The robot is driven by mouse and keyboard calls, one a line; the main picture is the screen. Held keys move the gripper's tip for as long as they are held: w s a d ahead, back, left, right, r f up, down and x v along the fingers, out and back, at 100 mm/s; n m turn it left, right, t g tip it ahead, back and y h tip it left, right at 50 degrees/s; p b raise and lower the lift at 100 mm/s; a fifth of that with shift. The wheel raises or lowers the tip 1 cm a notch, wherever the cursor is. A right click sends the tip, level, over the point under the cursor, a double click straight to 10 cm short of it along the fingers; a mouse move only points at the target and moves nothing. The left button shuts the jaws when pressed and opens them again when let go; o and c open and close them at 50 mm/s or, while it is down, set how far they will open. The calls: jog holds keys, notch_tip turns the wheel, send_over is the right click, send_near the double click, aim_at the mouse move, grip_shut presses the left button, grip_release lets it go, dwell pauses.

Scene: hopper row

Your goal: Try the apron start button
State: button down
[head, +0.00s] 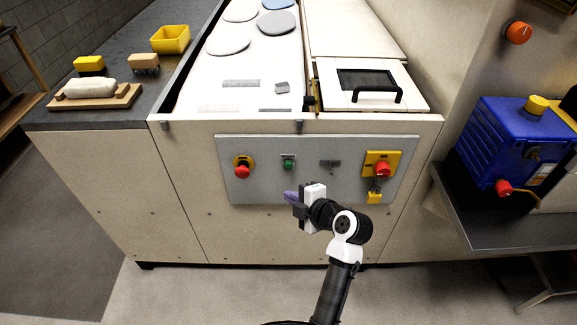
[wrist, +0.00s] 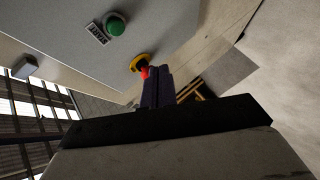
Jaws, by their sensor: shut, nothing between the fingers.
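The green button (head: 288,162) is set in the grey control panel (head: 330,146) on the front of the machine, with a small label beside it. In the wrist view the green button (wrist: 116,26) shows at the upper left, apart from my fingers. My gripper (head: 289,196) is shut and empty, in front of the lower part of the panel, just below the green button in the picture. In the wrist view its purple fingers (wrist: 157,86) point towards the panel side. I cannot tell how wide the gap to the panel is.
A red mushroom button (head: 242,170) on yellow sits left of the green one. A dark selector (head: 329,164) and a red knob on a yellow plate (head: 382,168), with a yellow padlock (head: 375,196) below, sit right. A blue machine (head: 515,140) stands at right.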

jog(key=w, duration=0.7)
jog(key=shift+b, duration=0.4)
jog(key=shift+w, duration=0.2)
dwell(1.4)
jog(key=shift+w+b, duration=0.3)
jog(key=shift+b, duration=0.2)
jog(key=shift+w+b, duration=0.35)
jog(key=shift+w, duration=0.1)
dwell(0.4)
jog(key=shift+s, duration=0.85)
jog(key=shift+s, duration=0.1)
jog(key=shift+s+b, duration=0.6)
jog(key=shift+s, duration=1.85)
